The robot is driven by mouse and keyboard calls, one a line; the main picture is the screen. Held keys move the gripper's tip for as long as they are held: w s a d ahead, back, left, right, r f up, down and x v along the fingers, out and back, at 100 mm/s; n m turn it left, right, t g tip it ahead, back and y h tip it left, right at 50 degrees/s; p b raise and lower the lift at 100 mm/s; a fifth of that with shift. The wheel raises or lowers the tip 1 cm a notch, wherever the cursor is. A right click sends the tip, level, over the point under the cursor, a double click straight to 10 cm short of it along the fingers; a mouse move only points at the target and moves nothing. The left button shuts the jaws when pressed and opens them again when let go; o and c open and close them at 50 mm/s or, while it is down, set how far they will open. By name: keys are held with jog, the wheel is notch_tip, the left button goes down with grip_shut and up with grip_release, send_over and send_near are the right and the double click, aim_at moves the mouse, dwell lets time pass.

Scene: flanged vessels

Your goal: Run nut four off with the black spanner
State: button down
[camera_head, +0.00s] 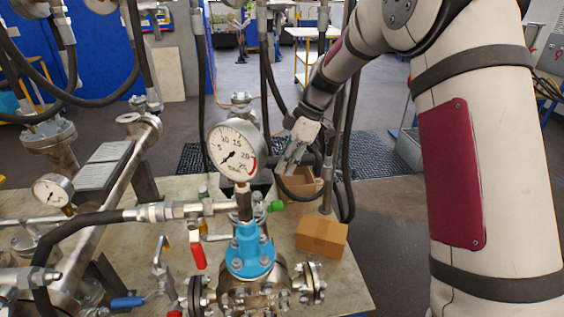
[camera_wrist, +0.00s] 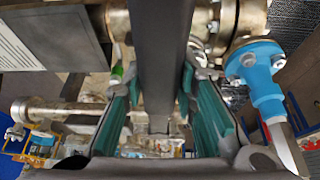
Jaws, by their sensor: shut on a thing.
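My gripper (camera_head: 290,165) is behind and right of the pressure gauge in the head view. In the wrist view its two teal-padded fingers (camera_wrist: 160,115) are shut on a long dark bar, seemingly the black spanner (camera_wrist: 163,50). Its working end cannot be made out, and I cannot pick it out in the head view. The blue flanged neck (camera_head: 250,252) carries several nuts and stands under the gauge (camera_head: 237,150). The blue neck also shows at the right in the wrist view (camera_wrist: 256,62), apart from the fingers. I cannot tell which nut is number four.
A cardboard box (camera_head: 322,236) stands on the bench right of the vessel. A red-handled valve (camera_head: 197,252) and a blue-handled valve (camera_head: 128,302) sit at the left. Black hoses hang close to my gripper. Pipework and a smaller gauge (camera_head: 53,190) crowd the left.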

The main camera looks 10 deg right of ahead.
jog(key=shift+a, duration=0.1)
jog(key=shift+f, duration=2.25)
jog(key=shift+f, duration=1.1)
